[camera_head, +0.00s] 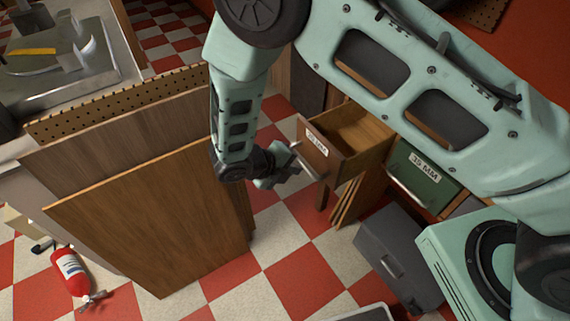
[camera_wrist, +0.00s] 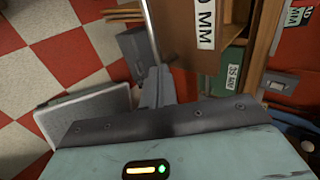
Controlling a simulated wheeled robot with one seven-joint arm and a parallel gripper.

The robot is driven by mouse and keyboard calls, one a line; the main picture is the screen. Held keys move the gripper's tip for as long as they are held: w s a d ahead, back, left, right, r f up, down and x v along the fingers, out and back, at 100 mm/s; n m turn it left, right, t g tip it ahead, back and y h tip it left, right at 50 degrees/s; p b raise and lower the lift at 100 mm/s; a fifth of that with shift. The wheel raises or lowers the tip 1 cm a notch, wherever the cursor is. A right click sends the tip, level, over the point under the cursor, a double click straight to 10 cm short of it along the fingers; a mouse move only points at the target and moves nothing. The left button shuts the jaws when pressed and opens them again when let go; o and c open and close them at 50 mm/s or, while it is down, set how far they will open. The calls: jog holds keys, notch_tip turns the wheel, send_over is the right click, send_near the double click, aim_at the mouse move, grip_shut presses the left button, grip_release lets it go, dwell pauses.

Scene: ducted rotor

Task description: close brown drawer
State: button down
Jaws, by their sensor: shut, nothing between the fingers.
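The brown drawer (camera_head: 322,152) stands pulled out of its cabinet in the head view, with its wooden inside showing and a white "MM" label on its front. Its brown front also shows in the wrist view (camera_wrist: 180,32), at the top centre. My gripper (camera_head: 290,172) is shut and empty, close to the drawer's front on its left side. In the head view its tip overlaps the drawer's handle area, and I cannot tell whether they touch. In the wrist view the gripper fingers (camera_wrist: 157,88) point up towards the drawer front.
A green "35 MM" drawer (camera_head: 425,175) sits lower right of the brown one. A grey case (camera_head: 398,258) stands on the checkered floor below. Large wooden panels (camera_head: 160,225) lean at left, and a red fire extinguisher (camera_head: 74,275) lies at lower left. Checkered floor is free between panels and case.

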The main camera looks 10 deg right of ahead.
aim_at(312, 172)
jog(key=d+f, duration=0.1)
jog(key=d, duration=0.1)
jog(key=w+d+f+p, duration=0.1)
jog(key=d, duration=0.1)
jog(key=d+f+p, duration=0.1)
jog(key=d, duration=0.1)
jog(key=shift+w+d+f, duration=0.1)
jog(key=shift+w, duration=0.3)
jog(key=shift+w+d+f, duration=0.2)
jog(key=shift+w+d, duration=0.05)
jog(key=shift+d, duration=0.4)
